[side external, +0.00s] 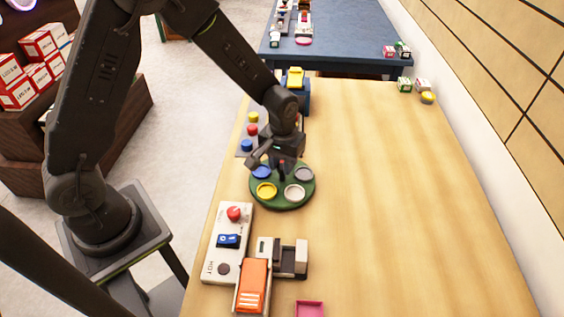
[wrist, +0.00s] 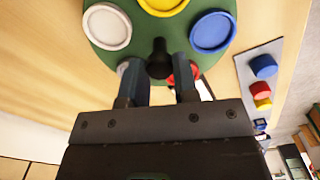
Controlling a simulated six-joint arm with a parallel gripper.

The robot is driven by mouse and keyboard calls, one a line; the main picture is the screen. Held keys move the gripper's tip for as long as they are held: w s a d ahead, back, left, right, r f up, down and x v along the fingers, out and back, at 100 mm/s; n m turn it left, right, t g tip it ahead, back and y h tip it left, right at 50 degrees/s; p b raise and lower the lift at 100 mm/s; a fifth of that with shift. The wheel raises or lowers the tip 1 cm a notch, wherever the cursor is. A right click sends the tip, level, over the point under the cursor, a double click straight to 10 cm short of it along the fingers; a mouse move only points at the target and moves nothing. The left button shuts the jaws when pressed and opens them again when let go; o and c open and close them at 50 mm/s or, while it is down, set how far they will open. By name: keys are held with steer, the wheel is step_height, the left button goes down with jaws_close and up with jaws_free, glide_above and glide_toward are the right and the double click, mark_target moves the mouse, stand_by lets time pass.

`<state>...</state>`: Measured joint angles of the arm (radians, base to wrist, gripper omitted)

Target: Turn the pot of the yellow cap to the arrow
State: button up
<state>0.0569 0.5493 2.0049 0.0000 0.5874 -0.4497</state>
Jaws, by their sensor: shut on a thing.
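A round green turntable (side external: 283,204) carries several round pots with coloured caps. In the side view the yellow cap (side external: 266,190) faces the near left, the blue cap (side external: 262,172) is behind it and the white cap (side external: 294,192) is to its right. In the wrist view the yellow cap (wrist: 163,4) is at the top edge, between the white and blue ones. A red cap (wrist: 185,72) is partly hidden by a finger. My gripper (wrist: 158,72) is shut on the black centre knob (wrist: 158,52). I cannot make out the arrow.
A panel with yellow, red and blue buttons (side external: 252,130) stands behind left. A white switch panel (side external: 226,250), an orange-topped device (side external: 254,285) and a pink tray (side external: 309,309) are in front.

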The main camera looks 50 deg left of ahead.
jaws_close()
steer(key=m, duration=0.6)
steer(key=shift+m, duration=0.3)
steer(key=m, duration=0.3)
steer(key=shift+m, duration=0.3)
steer(key=m, duration=0.3)
steer(key=shift+m, duration=0.3)
steer(key=m, duration=0.3)
steer(key=shift+m, duration=0.3)
steer(key=m, duration=0.3)
steer(key=shift+m, duration=0.4)
steer(key=m, duration=0.3)
steer(key=shift+m, duration=2.1)
steer(key=shift+r, duration=0.1)
